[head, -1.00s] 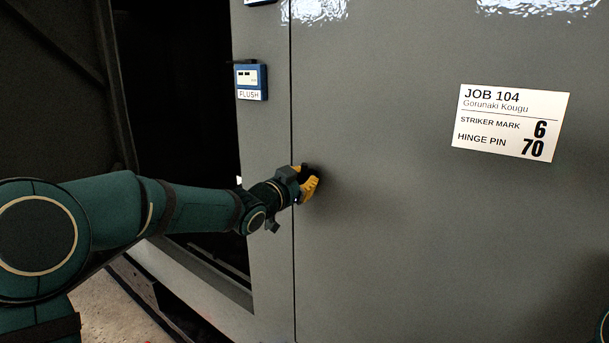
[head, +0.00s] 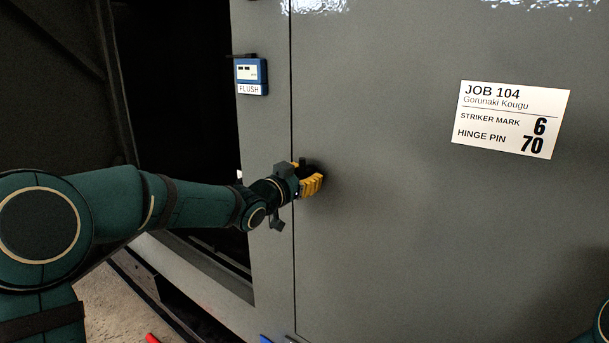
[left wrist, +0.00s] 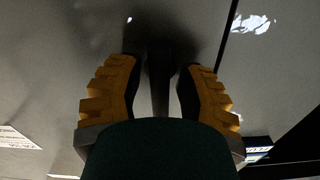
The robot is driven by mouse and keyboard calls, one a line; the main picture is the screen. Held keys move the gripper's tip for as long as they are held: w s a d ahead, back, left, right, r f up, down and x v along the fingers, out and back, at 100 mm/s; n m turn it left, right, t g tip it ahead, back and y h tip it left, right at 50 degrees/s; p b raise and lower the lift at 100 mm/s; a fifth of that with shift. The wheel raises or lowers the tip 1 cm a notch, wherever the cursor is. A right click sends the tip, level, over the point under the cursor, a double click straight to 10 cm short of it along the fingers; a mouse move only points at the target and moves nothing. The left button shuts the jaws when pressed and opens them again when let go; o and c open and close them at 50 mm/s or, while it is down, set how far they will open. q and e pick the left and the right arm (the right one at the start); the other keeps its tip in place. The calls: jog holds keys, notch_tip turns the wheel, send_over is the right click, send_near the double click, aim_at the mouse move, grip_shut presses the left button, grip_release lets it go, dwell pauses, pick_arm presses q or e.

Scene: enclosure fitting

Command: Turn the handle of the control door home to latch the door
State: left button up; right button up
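The control door (head: 420,230) is a large grey panel standing flush with the grey frame beside it, a thin dark seam between them. Its dark handle (left wrist: 160,85) shows in the left wrist view as a bar between my fingers; in the head view it is mostly hidden behind my gripper. My left gripper (head: 312,182) is at the door just right of the seam. Its two yellow fingers (left wrist: 158,92) stand on either side of the handle, with a narrow gap visible on each side. My right gripper is out of view.
A blue box marked FLUSH (head: 251,76) is on the frame left of the seam, above my left wrist. A white job label (head: 511,119) is on the door at right. A dark opening (head: 180,100) lies left of the frame. The door face around the gripper is clear.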

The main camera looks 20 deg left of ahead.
pick_arm(q)
jog(key=shift+o, duration=0.5)
jog(key=shift+r, duration=0.1)
jog(key=shift+s, duration=0.2)
jog(key=v, duration=1.1)
jog(key=shift+s+a, duration=0.15)
jog(key=shift+s, duration=0.15)
